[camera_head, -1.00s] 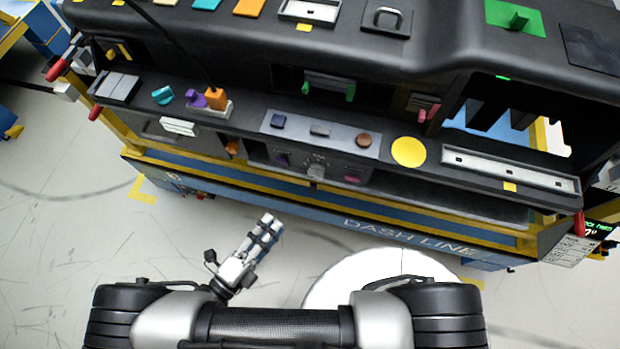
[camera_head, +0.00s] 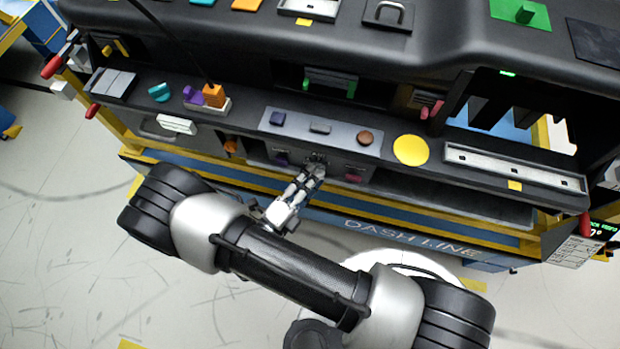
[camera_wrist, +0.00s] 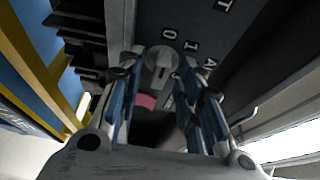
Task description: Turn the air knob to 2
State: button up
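The air knob (camera_wrist: 161,66) is a round grey dial with a raised bar, set in a dark panel with white characters around it. In the wrist view my gripper (camera_wrist: 156,88) is open, with one finger on each side of the knob's lower part. I cannot tell whether the fingers touch it. In the head view my gripper (camera_head: 314,168) reaches the lower front panel (camera_head: 337,166) and covers most of the knob. The number the knob points to is not clear.
Above is a shelf strip (camera_head: 300,136) with several buttons. A yellow disc (camera_head: 411,150) lies to the right.

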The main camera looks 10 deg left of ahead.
jog(key=shift+c, duration=0.3)
grip_shut()
dwell(0.5)
jog(key=m+y+p, duration=0.1)
jog(key=m+y, duration=0.1)
jog(key=m, duration=0.2)
jog(key=m+g+y+p, duration=0.1)
jog(key=m+y, duration=0.1)
jog(key=m, duration=0.3)
jog(key=d+r+m+g+y+p, duration=0.1)
jog(key=m+y, duration=0.2)
jog(key=m, duration=0.1)
jog(key=shift+p, duration=0.4)
jog(key=shift+m, duration=0.3)
dwell(0.5)
jog(key=shift+o, duration=0.3)
grip_release()
